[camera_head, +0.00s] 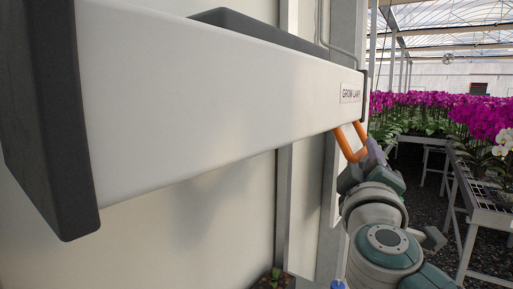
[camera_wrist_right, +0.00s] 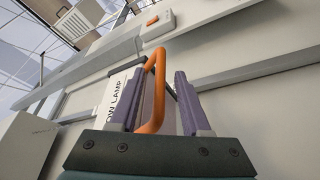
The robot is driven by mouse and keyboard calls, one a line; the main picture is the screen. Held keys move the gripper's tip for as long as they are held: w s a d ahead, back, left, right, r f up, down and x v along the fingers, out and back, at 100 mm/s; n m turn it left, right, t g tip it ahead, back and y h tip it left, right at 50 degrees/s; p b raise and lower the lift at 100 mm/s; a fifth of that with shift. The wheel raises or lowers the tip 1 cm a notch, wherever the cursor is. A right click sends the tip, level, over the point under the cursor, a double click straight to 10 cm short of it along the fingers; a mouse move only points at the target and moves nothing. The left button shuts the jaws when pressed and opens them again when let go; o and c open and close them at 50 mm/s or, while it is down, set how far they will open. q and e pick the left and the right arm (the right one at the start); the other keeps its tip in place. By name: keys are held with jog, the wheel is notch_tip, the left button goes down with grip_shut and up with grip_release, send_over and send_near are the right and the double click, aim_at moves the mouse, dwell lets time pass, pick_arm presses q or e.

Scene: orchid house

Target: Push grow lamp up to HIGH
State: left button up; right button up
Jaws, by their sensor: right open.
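The grow lamp (camera_head: 225,85) is a long white housing with dark end caps, filling the upper left of the head view. Its "GROW LAMP" label (camera_head: 351,92) is near the far right end. An orange handle (camera_head: 344,146) hangs below that end. My right gripper (camera_head: 366,157) is at the handle's lower part. In the right wrist view, the orange handle (camera_wrist_right: 154,100) passes between the two open purple-grey fingers of my right gripper (camera_wrist_right: 158,82). I cannot tell whether either finger touches it. My left gripper is not in view.
A pale wall with a vertical post (camera_head: 338,190) stands behind the lamp. A small plant (camera_head: 274,275) shows at the bottom. Benches (camera_head: 485,180) with magenta orchids (camera_head: 430,105) stand at the right. The wrist view shows a pale box with an orange part (camera_wrist_right: 153,20) above.

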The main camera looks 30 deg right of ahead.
jog(key=shift+x, duration=1.2)
grip_shut()
dwell(0.6)
